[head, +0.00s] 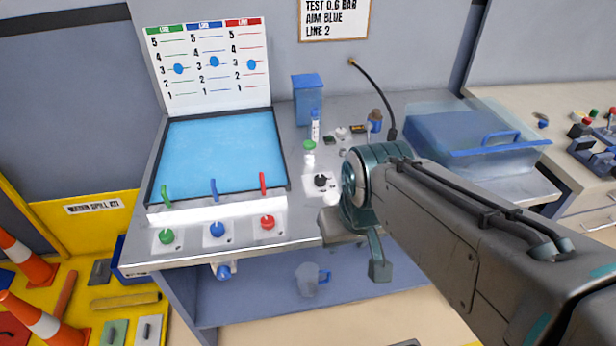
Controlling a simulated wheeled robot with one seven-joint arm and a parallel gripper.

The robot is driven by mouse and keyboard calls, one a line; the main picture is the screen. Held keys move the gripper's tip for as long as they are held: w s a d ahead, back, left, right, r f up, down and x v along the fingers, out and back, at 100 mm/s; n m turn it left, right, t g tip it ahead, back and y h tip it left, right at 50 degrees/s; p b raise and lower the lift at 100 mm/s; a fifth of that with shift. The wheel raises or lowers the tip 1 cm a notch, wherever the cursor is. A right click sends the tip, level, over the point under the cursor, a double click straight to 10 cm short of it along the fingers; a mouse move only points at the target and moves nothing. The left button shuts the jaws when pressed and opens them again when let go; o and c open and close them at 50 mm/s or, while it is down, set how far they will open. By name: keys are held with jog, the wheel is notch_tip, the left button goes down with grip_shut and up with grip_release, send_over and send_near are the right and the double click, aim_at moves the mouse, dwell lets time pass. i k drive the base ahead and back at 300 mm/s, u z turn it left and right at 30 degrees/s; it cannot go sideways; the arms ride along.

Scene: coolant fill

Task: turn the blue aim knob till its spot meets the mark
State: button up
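The blue aim knob (217,230) sits on a pale plate at the bench front, between a green knob (166,237) and a red knob (267,222). The white scale board (190,95) stands behind the blue pool. In its blue column, the blue spot (214,61) lies near line 3, above line 2. A wall sign (334,18) reads "TEST 0.6 BAR AIM BLUE LINE 2". My gripper (358,247) is over the bench's front right part, well right of the blue knob and apart from it. Its fingers look spread, with nothing seen between them.
Green, blue and red levers (213,190) stand just behind the knobs. A black knob (320,181), small bottles (315,126) and a blue bin (308,98) are right of the pool (220,150). A clear blue-lidded tub (470,135) lies behind my arm. A jug (308,281) is on the lower shelf.

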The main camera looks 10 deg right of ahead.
aim_at(217, 230)
jog(key=k, duration=0.95)
jog(key=z, duration=0.45)
jog(key=i, duration=0.7)
jog(key=u, duration=0.9)
jog(key=k, duration=0.55)
jog(key=u, duration=0.75)
jog(key=i, duration=1.1)
jog(key=z, duration=0.6)
